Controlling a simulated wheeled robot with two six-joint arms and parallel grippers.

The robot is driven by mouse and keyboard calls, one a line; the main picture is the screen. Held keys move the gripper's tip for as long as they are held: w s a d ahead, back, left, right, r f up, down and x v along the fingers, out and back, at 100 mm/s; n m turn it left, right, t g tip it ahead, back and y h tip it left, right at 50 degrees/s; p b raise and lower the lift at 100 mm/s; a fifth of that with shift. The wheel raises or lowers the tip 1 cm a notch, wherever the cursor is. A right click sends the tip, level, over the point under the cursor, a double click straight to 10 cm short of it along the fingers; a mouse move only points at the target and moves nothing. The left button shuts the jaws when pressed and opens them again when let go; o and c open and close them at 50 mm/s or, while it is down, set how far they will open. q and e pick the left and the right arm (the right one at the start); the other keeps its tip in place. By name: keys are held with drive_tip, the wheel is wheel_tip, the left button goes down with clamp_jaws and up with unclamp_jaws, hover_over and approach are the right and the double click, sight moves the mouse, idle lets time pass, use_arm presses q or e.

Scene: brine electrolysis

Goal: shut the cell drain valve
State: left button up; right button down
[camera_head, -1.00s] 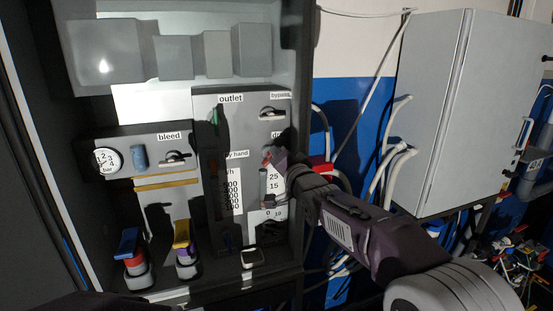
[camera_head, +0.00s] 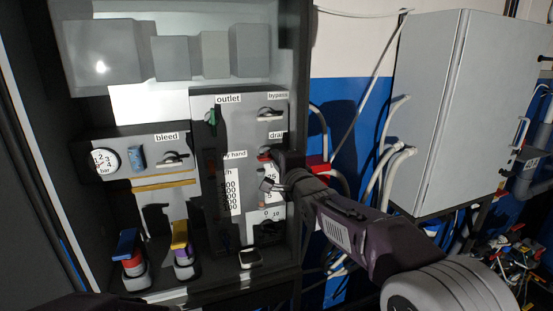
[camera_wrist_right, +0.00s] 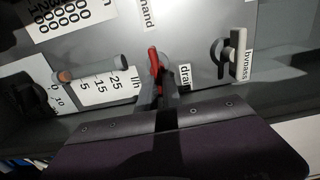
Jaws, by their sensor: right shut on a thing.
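The drain valve's red handle (camera_head: 264,155) is on the grey panel, just under the drain label (camera_head: 276,134). In the right wrist view the red handle (camera_wrist_right: 154,60) stands nearly upright in the picture, roughly along the line of the drain label (camera_wrist_right: 184,77). My right gripper (camera_wrist_right: 158,82) is shut on the handle's near end, one finger on each side. In the head view my right gripper (camera_head: 273,160) reaches the panel from the right and partly hides the handle.
The bypass valve (camera_head: 268,112) sits above the drain valve and also shows in the wrist view (camera_wrist_right: 233,50). A green outlet handle (camera_head: 212,117) is to the left. A grey cabinet (camera_head: 430,110) stands right.

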drive_tip(key=shift+f, duration=0.15)
idle(0.3)
drive_tip(key=c, duration=1.8)
unclamp_jaws()
drive_tip(key=shift+o, duration=1.4)
drive_tip(key=shift+s+d, duration=0.1)
drive_tip(key=shift+d, duration=0.05)
drive_tip(key=b+v, duration=0.4)
drive_tip(key=v, duration=0.5)
